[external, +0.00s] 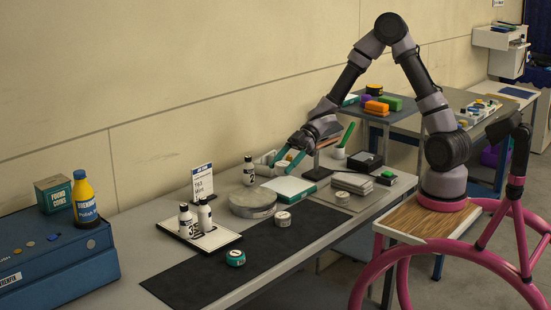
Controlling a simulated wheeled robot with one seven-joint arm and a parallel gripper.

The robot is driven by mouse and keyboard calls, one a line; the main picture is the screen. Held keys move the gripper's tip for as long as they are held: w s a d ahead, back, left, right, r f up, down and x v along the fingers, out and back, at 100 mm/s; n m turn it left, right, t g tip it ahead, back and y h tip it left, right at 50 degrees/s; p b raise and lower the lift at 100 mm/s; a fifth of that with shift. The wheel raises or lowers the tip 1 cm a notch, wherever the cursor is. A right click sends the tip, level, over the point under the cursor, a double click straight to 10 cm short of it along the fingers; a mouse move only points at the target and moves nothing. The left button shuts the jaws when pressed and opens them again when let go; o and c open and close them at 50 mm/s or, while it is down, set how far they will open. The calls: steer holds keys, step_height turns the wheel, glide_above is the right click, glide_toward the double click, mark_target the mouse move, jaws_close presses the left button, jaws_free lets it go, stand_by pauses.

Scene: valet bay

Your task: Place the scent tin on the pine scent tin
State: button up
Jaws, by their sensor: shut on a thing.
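My gripper (286,162) has teal fingers and is above the back part of the grey bench, pointing left and down. It is shut on a small tin that is mostly hidden between the fingers; its label cannot be read. A teal-green round tin (236,258) lies on the dark mat, well in front of and left of my gripper. A pale tin (283,220) sits near the mat's back edge beside a round grey slab. Another pale tin (342,198) stands further right. I cannot read which tin is the pine one.
A tray (198,240) holds white bottles beside a "Mint" sign (203,182). The round grey slab (252,203), a white-topped box (289,188) and stacked pale cloths (352,183) crowd the middle. The dark mat (205,285) has free room. A blue case stands at left.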

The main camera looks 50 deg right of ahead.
mark_target(283, 215)
step_height(283, 215, down, 15)
stand_by(0.6)
steer(key=shift+f, duration=0.15)
steer(key=o, duration=1.4)
steer(key=shift+c, duration=0.2)
